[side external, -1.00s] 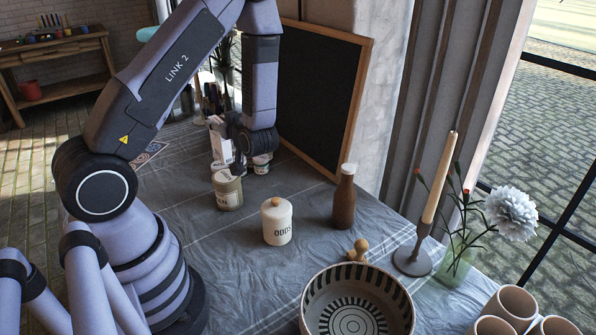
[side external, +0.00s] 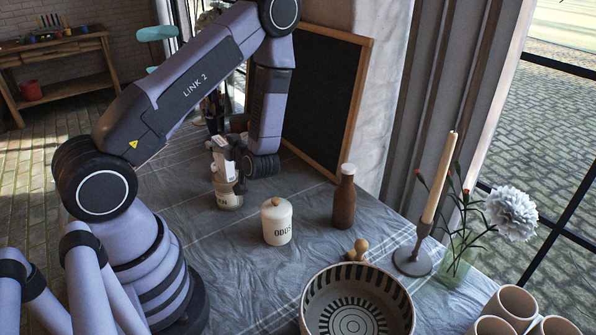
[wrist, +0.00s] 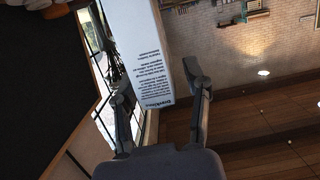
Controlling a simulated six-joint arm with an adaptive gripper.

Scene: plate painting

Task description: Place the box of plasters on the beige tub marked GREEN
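The white box of plasters (wrist: 148,70), with dark print, is between the fingers of my gripper (wrist: 156,88) in the wrist view, with a finger at each side. In the side external view the box (side external: 222,152) stands roughly upright at the beige tub (side external: 229,199). The box and my gripper (side external: 238,178) cover the tub's top, so I cannot tell whether the box touches it. The tub's label is too small and partly hidden to read.
A lidded cream pot marked ODDS (side external: 277,226) and a brown bottle (side external: 344,200) stand to the right. A patterned bowl (side external: 400,300) and candlestick (side external: 412,258) are nearer the front right. A blackboard (side external: 325,95) stands behind. Grey cloth (side external: 240,265) is bare before the tub.

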